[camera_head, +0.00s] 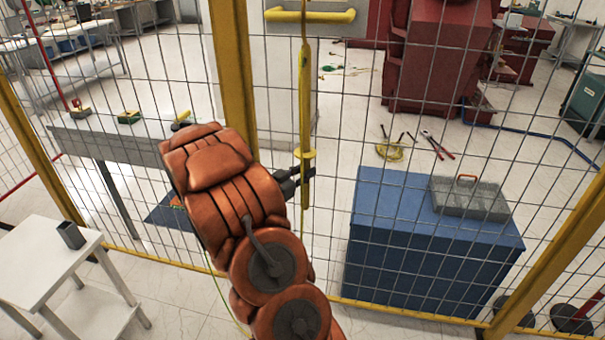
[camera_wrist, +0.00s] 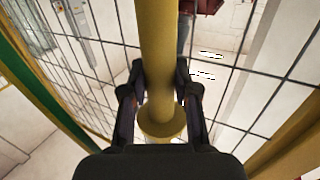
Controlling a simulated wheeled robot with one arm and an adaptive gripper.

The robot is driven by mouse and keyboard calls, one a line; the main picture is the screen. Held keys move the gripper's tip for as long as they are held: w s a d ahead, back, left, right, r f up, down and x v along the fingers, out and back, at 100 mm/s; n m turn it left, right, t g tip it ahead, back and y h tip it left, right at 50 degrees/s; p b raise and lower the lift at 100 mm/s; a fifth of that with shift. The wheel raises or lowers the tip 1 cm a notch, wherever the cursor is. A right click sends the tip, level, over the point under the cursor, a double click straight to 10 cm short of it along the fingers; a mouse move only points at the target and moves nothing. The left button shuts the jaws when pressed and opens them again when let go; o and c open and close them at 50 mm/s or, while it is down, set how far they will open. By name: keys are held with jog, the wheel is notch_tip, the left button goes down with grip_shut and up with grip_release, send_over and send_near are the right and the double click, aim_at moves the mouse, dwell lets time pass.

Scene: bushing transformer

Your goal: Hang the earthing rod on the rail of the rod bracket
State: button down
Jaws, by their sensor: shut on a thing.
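The yellow earthing rod (camera_head: 305,105) hangs upright in my gripper (camera_head: 305,178), which is shut on its lower part, just below a round collar. In the wrist view the rod (camera_wrist: 158,35) runs between both fingers (camera_wrist: 160,82), with the collar (camera_wrist: 162,122) close to the palm. The rod's thin top part crosses in front of the yellow rail (camera_head: 335,16) of the rod bracket at the upper edge of the head view. The rod's upper end is cut off there, so I cannot tell whether it touches or hooks over the rail.
A wire mesh fence (camera_head: 365,110) with yellow posts (camera_head: 232,70) spans the view. A blue cabinet (camera_head: 430,245) bearing a grey toolbox (camera_head: 470,197) stands right of the rod. A white table (camera_head: 40,265) is at lower left. A thin yellow-green cable (camera_head: 220,290) trails beside my arm.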

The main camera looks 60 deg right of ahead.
jog(key=shift+f+b, duration=1.35)
jog(key=shift+f, duration=0.75)
jog(key=c, duration=0.8)
grip_release()
jog(key=shift+a, duration=0.1)
jog(key=shift+w+a, duration=0.25)
jog(key=shift+a, duration=1.7)
jog(key=shift+w+a, duration=0.2)
jog(key=shift+a, duration=1.8)
jog(key=shift+w+a, duration=0.25)
jog(key=shift+a, duration=1.7)
